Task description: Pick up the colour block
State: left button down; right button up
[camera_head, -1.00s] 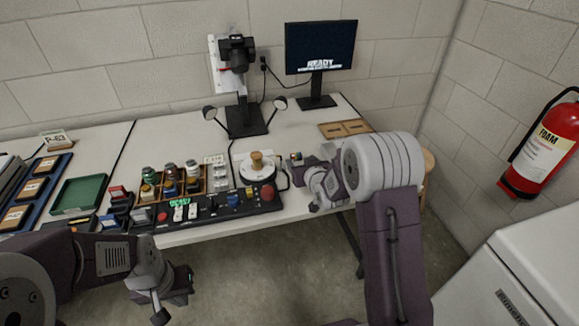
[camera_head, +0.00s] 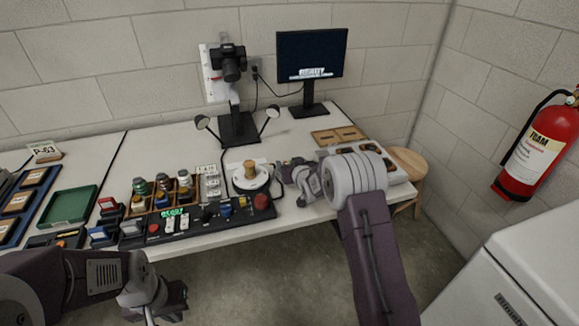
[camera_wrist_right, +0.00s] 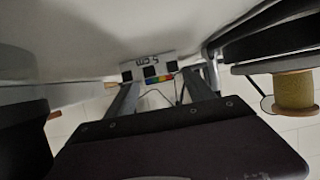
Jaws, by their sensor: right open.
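The colour block (camera_wrist_right: 150,71) shows in the right wrist view as a small pale block with dark squares, lettering and a strip of colour patches. It lies at the tips of my right gripper (camera_wrist_right: 162,85), whose two fingers stand apart on either side of its lower edge. Contact cannot be made out. In the head view my right gripper (camera_head: 284,172) is low over the table beside the white turntable, and the block is hidden there. My left gripper (camera_head: 172,300) hangs in front of the table's near edge; its fingertips are not clear.
A white turntable (camera_head: 262,184) with a yellow spool (camera_head: 249,168) stands just left of my right gripper. A black control panel (camera_head: 190,222) runs along the front edge. A camera stand (camera_head: 238,125) and monitor (camera_head: 312,55) are behind. A pale tray (camera_head: 392,165) lies right.

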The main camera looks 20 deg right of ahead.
grip_shut()
jog(key=shift+r, duration=0.15)
jog(key=r, duration=0.1)
jog(key=r+p, duration=0.1)
jog(key=r, duration=0.2)
jog(key=shift+s+d+r, duration=0.2)
jog(key=shift+s+r, duration=0.05)
jog(key=shift+r, duration=0.1)
jog(key=s+d+r+p, duration=0.2)
jog(key=s+d+r, duration=0.3)
jog(key=s, duration=0.4)
jog(key=shift+s+d+r, duration=0.3)
jog(key=shift+s+r, duration=0.05)
jog(key=shift+r, duration=0.25)
